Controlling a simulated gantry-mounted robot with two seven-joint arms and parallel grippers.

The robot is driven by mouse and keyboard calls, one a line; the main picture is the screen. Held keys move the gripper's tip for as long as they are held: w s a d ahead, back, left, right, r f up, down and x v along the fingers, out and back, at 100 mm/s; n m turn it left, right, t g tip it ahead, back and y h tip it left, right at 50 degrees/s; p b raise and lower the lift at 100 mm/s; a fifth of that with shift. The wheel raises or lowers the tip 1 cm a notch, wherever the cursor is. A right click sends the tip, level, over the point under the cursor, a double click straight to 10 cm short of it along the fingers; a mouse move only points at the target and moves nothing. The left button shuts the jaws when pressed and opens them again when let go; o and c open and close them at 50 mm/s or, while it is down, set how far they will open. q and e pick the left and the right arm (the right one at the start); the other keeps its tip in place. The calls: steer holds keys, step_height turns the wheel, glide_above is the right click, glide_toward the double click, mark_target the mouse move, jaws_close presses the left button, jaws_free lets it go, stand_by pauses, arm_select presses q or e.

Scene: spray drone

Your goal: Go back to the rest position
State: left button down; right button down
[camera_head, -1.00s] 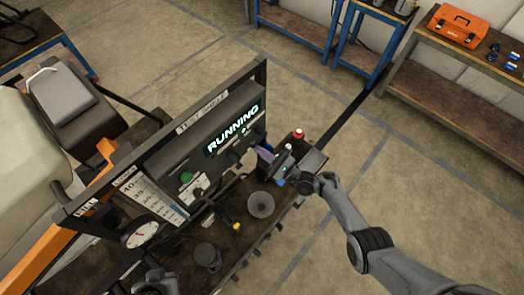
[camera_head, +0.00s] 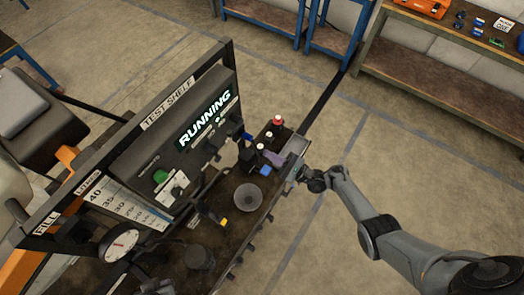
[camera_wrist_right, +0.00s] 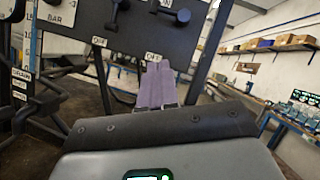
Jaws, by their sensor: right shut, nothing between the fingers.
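My right gripper (camera_head: 272,158) shows at the right end of the test shelf (camera_head: 168,107), with purple fingers. It is beside small bottles with red and white caps and apart from the panel. In the right wrist view the purple fingers (camera_wrist_right: 157,86) are together with nothing between them, pointing toward the panel (camera_wrist_right: 135,30) and its OFF labels. My right arm (camera_head: 365,215) reaches in from the lower right. A dark shape at the bottom edge, left of centre, may be part of my left arm; no left fingertips can be made out.
The panel display (camera_head: 205,118) reads RUNNING. The red-capped bottle (camera_head: 278,121) stands close to my right gripper. Open floor (camera_head: 320,240) lies right of the bench.

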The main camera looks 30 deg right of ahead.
steer(key=shift+s+d+f, duration=0.1)
steer(key=shift+s+d, duration=0.15)
stand_by(0.3)
